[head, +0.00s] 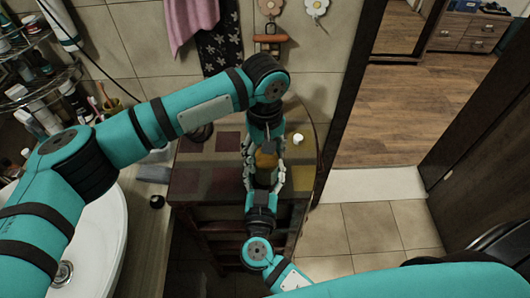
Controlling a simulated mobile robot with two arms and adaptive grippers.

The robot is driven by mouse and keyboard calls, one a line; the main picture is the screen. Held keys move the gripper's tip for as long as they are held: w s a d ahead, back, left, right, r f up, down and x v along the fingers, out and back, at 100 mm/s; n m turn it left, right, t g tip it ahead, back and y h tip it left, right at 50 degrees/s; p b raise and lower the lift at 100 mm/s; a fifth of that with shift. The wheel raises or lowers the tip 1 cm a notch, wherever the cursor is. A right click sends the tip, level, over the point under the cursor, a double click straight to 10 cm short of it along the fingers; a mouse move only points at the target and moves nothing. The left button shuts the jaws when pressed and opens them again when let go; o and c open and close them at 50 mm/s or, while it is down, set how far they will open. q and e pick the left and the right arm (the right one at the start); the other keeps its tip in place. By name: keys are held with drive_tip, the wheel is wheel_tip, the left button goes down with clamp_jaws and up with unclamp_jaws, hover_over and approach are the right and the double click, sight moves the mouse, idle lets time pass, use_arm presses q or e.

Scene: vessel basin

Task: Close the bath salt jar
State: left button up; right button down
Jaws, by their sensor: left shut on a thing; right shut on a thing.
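The bath salt jar (263,179) stands near the right end of the small table, mostly hidden between my two grippers. An amber-orange round piece, which looks like its lid (266,160), shows at the jar's top. I cannot tell whether it sits on the jar or just above it. My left gripper (264,152) comes from the far side, its fingers shut around the amber piece. My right gripper (264,178) comes from the near side, its fingers shut around the jar's body. The two grippers face each other with their fingertips close together.
The table (190,182) has a patchwork top. A small white item (297,138) stands just right of my grippers. A washbasin (98,240) and a crowded wire shelf (35,80) are at left. Tiled floor (380,230) is open at right.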

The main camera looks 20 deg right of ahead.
use_arm(q)
drive_tip(key=m, duration=0.7)
drive_tip(key=shift+m, duration=0.3)
drive_tip(key=m, duration=1.4)
drive_tip(key=shift+m, duration=0.4)
drive_tip(key=m, duration=0.6)
drive_tip(key=shift+f+m, duration=0.1)
drive_tip(key=shift+m, duration=0.3)
drive_tip(key=o, duration=1.4)
drive_tip(key=shift+c, duration=0.2)
wheel_tip(320, 180, up, 12)
